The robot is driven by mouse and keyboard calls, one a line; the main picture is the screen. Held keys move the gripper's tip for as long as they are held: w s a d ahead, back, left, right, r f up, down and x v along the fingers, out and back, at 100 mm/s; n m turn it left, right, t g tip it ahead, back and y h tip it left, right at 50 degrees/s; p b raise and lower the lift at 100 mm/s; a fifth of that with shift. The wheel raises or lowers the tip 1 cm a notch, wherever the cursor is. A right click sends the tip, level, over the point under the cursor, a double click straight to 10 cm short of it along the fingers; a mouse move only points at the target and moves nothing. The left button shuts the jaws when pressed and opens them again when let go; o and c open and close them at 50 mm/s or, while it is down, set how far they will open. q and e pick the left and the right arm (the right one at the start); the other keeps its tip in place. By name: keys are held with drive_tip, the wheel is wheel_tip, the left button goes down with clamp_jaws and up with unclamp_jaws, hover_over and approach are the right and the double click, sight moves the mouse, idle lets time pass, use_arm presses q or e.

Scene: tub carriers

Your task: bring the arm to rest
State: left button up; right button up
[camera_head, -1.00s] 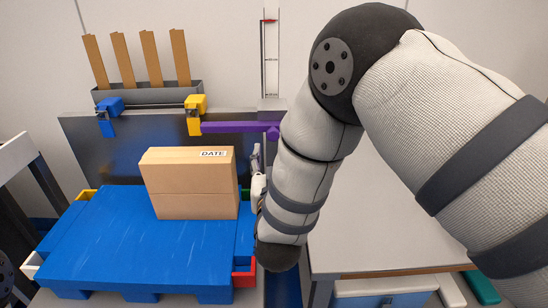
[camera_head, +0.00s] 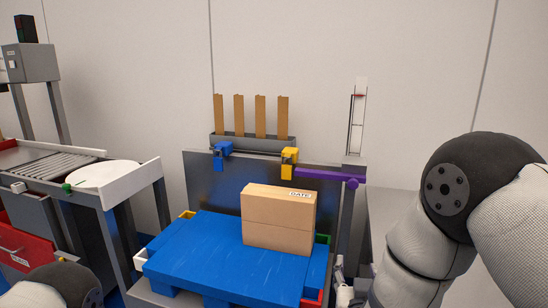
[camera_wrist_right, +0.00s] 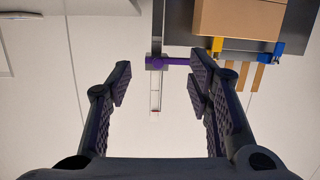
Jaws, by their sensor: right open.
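My right gripper (camera_wrist_right: 160,85) is open and empty in the right wrist view, its two fingers wide apart with the wall behind them. In the head view only a small part of the right gripper (camera_head: 343,284) shows, low beside the right edge of the blue pallet (camera_head: 205,262) and apart from the box. A cardboard box (camera_head: 279,222) with a DATE label stands on the pallet; its lower part also shows at the top of the right wrist view (camera_wrist_right: 240,18). My left gripper is out of view; only a dark joint of my left arm shows at the bottom left.
A purple bar (camera_head: 325,175) and yellow clamp (camera_head: 289,161) sit at the dark back plate (camera_head: 227,185). A grey table (camera_head: 393,212) stands at right, partly behind my right arm. A roller conveyor (camera_head: 45,167) with a white disc stands at left. Upright brown strips (camera_head: 260,117) stand behind.

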drive_tip(key=s+d+f+n+g+y, duration=0.1)
drive_tip(key=s+d+f+g+y, duration=0.15)
drive_tip(key=s+f+g, duration=0.8)
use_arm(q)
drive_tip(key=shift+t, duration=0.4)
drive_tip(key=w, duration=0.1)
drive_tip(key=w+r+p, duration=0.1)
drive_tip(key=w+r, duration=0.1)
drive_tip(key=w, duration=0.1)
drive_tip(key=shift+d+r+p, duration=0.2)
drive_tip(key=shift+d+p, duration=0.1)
use_arm(e)
drive_tip(key=s+d+f+g, duration=0.1)
drive_tip(key=s+f+g, duration=0.1)
drive_tip(key=s, duration=0.9)
drive_tip(key=s+d+f+g, duration=0.1)
drive_tip(key=s+f+g, duration=0.2)
drive_tip(key=s, duration=0.9)
drive_tip(key=s+d+f+g+y, duration=0.1)
drive_tip(key=s+f, duration=0.3)
drive_tip(key=s, duration=0.8)
drive_tip(key=shift+d+f+n+g, duration=0.2)
drive_tip(key=shift+n+g, duration=0.2)
drive_tip(key=shift+g, duration=0.35)
